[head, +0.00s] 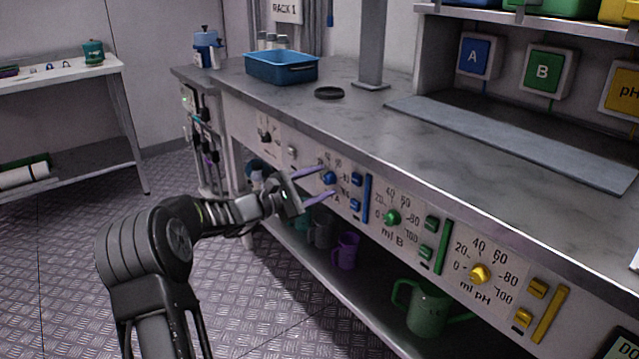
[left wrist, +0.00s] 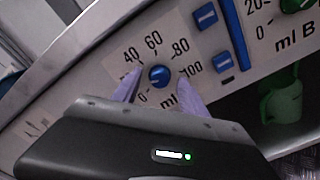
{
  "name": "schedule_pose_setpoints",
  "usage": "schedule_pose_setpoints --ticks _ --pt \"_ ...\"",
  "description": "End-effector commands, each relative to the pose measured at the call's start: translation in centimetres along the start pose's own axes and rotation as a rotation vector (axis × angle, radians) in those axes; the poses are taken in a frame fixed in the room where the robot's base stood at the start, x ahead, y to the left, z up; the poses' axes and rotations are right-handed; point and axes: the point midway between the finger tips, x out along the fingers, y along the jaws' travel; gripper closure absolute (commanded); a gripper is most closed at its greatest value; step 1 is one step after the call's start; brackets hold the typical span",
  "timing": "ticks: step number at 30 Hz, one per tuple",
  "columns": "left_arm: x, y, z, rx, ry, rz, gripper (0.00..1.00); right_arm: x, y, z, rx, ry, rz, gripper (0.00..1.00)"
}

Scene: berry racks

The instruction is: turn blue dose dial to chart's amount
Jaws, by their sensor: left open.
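The blue dose dial (head: 329,178) sits on the bench's front panel, in the section marked A. In the left wrist view the blue dial (left wrist: 159,75) shows between my purple fingertips, with printed numbers 40, 60, 80 and 100 around it. My left gripper (head: 318,184) is open, one finger on each side of the dial; it also shows in the left wrist view (left wrist: 160,84). I cannot tell whether the fingers touch the dial. The dial's pointer is too small to read. The dose chart is not readable in these views. My right gripper is not in view.
A green dial (head: 391,217) and a yellow dial (head: 480,274) sit farther right on the panel. Blue buttons (head: 356,180) are right beside the blue dial. Mugs, one purple (head: 345,250) and one green (head: 428,306), stand on the shelf below. A blue tray (head: 281,69) stands on the bench.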

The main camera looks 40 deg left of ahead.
Motion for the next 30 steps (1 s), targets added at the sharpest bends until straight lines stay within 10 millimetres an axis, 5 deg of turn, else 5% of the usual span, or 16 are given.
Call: schedule_pose_setpoints --ticks 8,21,30 --pt "-0.8 0.1 0.0 0.001 0.002 0.001 0.5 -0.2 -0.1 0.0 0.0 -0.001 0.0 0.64" --pt "-7.2 0.1 0.0 0.001 0.002 0.001 0.5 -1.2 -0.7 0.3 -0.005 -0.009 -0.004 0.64" --pt "-7.8 0.0 0.0 0.0 0.0 0.0 0.5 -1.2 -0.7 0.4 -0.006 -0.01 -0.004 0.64"
